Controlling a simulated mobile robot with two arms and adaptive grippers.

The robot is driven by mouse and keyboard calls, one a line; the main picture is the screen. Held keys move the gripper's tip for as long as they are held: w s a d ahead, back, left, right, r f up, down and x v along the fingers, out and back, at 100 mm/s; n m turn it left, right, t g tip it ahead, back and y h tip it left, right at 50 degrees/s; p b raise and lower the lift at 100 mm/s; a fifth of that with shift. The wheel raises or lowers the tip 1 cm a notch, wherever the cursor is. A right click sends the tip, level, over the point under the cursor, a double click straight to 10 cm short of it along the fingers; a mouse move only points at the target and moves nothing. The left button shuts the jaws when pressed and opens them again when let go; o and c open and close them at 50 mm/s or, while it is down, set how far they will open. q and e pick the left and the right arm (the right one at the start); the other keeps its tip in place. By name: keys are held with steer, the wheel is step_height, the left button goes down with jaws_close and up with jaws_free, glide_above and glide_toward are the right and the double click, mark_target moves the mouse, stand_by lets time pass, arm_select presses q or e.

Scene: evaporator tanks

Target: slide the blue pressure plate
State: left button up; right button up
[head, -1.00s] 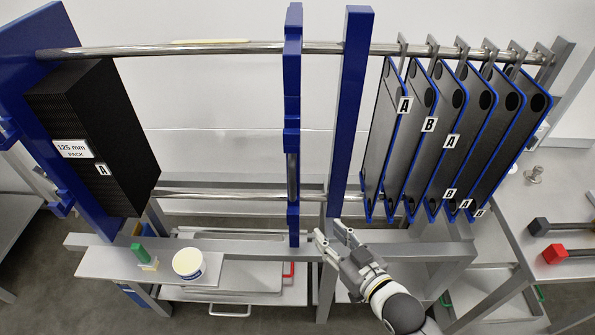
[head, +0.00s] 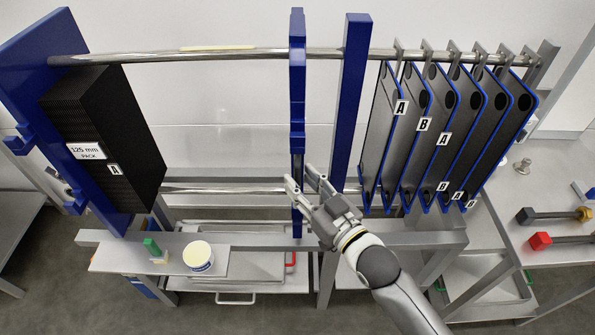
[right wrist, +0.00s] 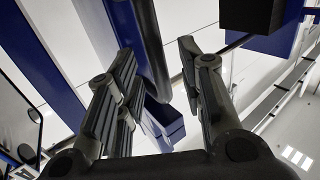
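A tall, narrow blue plate (head: 297,85), seen nearly edge-on, hangs on the steel rails in the middle of the head view; I take it for the pressure plate. My right gripper (head: 307,181) is at the lower part of this plate, its fingertips overlapping it in the picture. Whether they touch it I cannot tell. In the right wrist view my gripper (right wrist: 156,50) has its fingers apart with nothing held between them, and blue parts show behind them. My left gripper is out of view.
A black plate pack (head: 112,135) hangs at the left by a large blue end plate (head: 35,90). A blue post (head: 350,100) and several blue-edged grey plates (head: 455,130) stand to the right. A white tub (head: 198,257) sits on the shelf. The rails between pack and middle plate are free.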

steer(key=shift+x, duration=1.15)
jaws_close()
